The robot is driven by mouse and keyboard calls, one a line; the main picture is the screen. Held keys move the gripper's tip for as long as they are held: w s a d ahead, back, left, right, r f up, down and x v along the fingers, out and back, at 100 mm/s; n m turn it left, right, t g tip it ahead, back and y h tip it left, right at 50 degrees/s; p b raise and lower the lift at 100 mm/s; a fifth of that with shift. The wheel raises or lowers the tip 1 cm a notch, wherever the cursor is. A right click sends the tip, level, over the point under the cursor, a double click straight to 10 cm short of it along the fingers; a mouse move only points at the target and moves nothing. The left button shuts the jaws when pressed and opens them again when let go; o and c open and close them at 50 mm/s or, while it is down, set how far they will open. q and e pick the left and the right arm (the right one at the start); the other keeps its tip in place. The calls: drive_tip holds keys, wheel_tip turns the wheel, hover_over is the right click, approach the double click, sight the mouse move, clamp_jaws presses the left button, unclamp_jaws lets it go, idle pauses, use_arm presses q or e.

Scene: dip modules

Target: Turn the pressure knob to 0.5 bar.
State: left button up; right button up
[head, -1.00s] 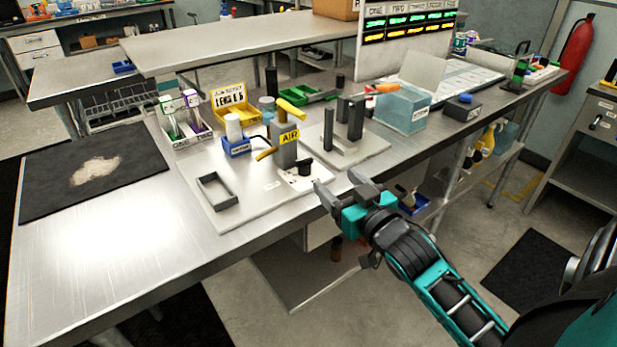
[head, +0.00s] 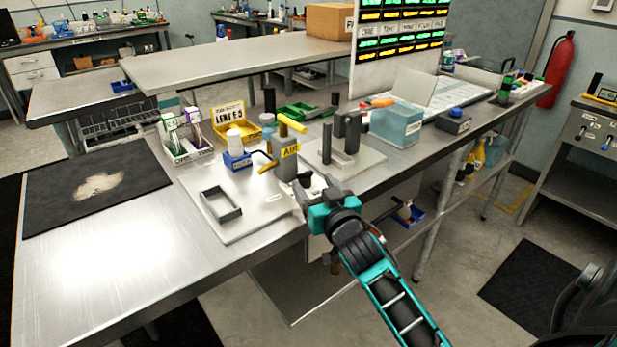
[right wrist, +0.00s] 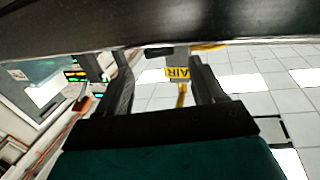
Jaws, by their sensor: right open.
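The pressure knob (head: 305,179) is a small black knob on the white base plate, at the foot of the grey AIR block (head: 285,163). The AIR block has a yellow label and yellow handles. My right gripper (head: 313,187) is open at the knob, its fingers pointing toward it. The gripper partly covers the knob, and I cannot tell whether the fingers touch it. The knob's scale is unreadable. The right wrist view shows the open fingers (right wrist: 163,85) with the yellow AIR label (right wrist: 180,73) between them. My left gripper is out of view.
On the plate, a grey rectangular frame (head: 221,204) lies left and a blue holder (head: 237,161) with a white bottle stands behind. A grey fixture with dark posts (head: 347,138) is close on the right.

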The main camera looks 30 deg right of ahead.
sight(306, 173)
drive_tip(key=shift+w+d, duration=0.2)
drive_tip(key=shift+w, duration=0.85)
drive_tip(key=shift+w+d, duration=0.2)
drive_tip(key=shift+w, duration=0.85)
drive_tip(key=c, duration=1.1)
